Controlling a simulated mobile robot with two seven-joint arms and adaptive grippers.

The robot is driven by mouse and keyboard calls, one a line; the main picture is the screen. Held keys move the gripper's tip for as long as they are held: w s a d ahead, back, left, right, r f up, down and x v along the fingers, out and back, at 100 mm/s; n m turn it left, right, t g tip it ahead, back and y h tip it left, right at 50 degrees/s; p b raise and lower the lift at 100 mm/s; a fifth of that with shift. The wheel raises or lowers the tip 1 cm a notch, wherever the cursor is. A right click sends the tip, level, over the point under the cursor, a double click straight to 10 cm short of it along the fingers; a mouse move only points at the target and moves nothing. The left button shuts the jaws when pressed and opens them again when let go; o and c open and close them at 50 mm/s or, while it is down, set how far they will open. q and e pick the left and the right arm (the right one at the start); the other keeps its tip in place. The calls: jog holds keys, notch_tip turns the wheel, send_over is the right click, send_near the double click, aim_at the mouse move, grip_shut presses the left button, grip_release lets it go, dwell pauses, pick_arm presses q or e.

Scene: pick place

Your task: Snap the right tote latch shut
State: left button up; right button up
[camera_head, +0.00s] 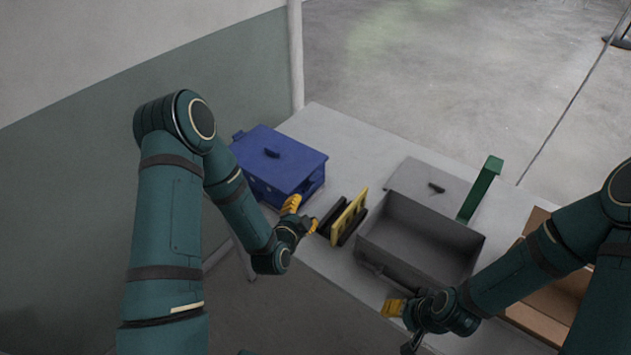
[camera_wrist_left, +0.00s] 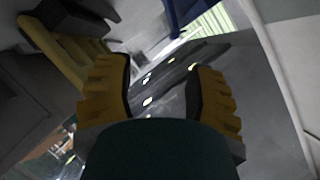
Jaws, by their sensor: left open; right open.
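A blue tote (camera_head: 275,158) with a closed-looking lid and a small dark handle stands at the left back of the table. Its edge also shows at the top of the left wrist view (camera_wrist_left: 188,10). I cannot clearly make out its right latch. My left gripper (camera_head: 303,212) has yellow fingers and is open in front of the tote's right corner, apart from it. In the left wrist view nothing is held between the fingers (camera_wrist_left: 165,95). My right gripper (camera_head: 394,307) is open and low by the front of the grey box, with its fingers partly hidden.
An open grey box (camera_head: 415,222) stands mid-table, its lid (camera_head: 425,180) behind it. A yellow-and-black item (camera_head: 348,215) stands between box and tote, close to my left gripper. Bare table lies at the back.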

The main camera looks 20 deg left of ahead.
aim_at(314, 181)
pick_arm(q)
jog(key=shift+m+t+y, duration=0.3)
jog(key=shift+m+t, duration=0.3)
jog(key=x, duration=0.4)
jog(key=r+x, duration=0.1)
jog(key=x, duration=0.4)
jog(key=a+x, duration=0.1)
jog(key=x, duration=0.4)
jog(key=shift+w+r, duration=0.15)
jog(key=shift+w, duration=0.2)
